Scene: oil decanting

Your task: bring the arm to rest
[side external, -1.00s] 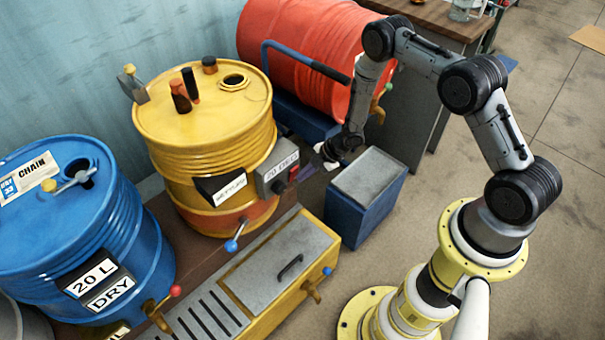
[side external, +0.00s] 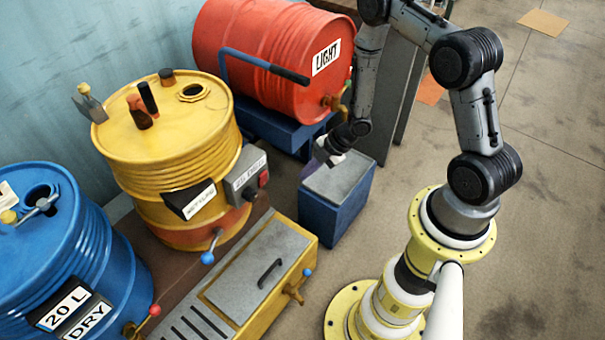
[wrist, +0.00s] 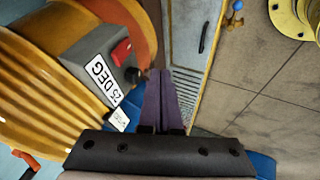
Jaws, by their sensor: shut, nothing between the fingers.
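My gripper (side external: 320,160) is at the end of my bent arm, above the left edge of a blue box with a grey top (side external: 340,182). In the wrist view the two purple fingers of my gripper (wrist: 166,85) lie together, shut and empty. The yellow drum (side external: 160,130) stands to its left, with a grey control box (side external: 246,176) on its side. In the wrist view the control box (wrist: 95,62) reads "25 DEG" and has a red button. It appears left of the fingers; I cannot tell the exact gap.
A red drum labelled "LIGHT" (side external: 265,50) lies on a blue stand behind the box. A blue drum (side external: 60,250) stands at the left. A yellow tray with a grey lid (side external: 245,275) is in front. Bare floor (side external: 545,200) lies to the right.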

